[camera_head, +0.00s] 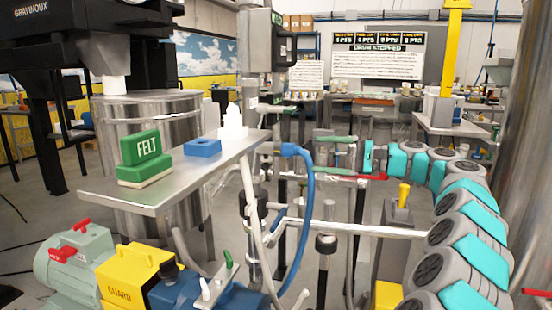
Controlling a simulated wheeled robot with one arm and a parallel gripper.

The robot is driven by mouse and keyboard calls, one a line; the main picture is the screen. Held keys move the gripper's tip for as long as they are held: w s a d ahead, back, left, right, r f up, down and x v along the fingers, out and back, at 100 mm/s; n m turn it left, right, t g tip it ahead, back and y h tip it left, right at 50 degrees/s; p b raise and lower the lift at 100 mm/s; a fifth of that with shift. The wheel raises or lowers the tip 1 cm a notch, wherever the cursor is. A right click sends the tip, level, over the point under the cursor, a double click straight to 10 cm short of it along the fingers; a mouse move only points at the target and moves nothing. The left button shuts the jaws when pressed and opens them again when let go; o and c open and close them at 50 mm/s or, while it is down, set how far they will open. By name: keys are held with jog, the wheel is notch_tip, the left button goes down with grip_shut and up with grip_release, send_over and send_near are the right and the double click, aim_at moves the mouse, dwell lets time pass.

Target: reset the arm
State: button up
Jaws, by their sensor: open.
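My arm, grey with teal covers, rises along the right side of the view and bends left at mid-height. My gripper (366,158) is at its far end, near the middle of the picture, small and seen from behind. It is open and no object shows in it. Its fingertips are hard to tell from the pipes and the green and red handles behind them. The gripper is to the right of the metal shelf and apart from the things on it.
A metal shelf (190,181) at left holds a green FELT block (142,148), a blue block (202,147) and a white piece (233,121). A blue hose (308,210), pipes and a yellow-handled post (403,195) crowd the middle. A yellow guard (128,273) stands lower left.

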jog(key=s+a+f+n+g+h, duration=0.2)
jog(key=s+a+g, duration=0.1)
jog(key=s+a, duration=0.55)
jog(key=s+a+f+n+g+h, duration=0.2)
jog(key=s+a+f+n+g, duration=0.1)
jog(key=s+a, duration=0.55)
jog(key=s+a+f+n+g+h, duration=0.15)
jog(key=s+f+h, duration=0.25)
jog(key=s+f, duration=0.6)
jog(key=s+d+f+n+h, duration=0.2)
jog(key=s+d+f+h, duration=0.2)
jog(key=s, duration=0.8)
jog(key=s+d+f+n+h, duration=0.1)
jog(key=s+d+f+h, duration=0.3)
jog(key=s+d+f, duration=0.5)
jog(key=s+d, duration=0.2)
jog(key=s, duration=0.1)
jog(key=shift+d+f+n+g+h, duration=0.15)
jog(key=shift+f+n+g+h, duration=0.15)
jog(key=shift+n+g, duration=0.05)
jog(key=shift+s, duration=0.1)
jog(key=shift+c, duration=0.4)
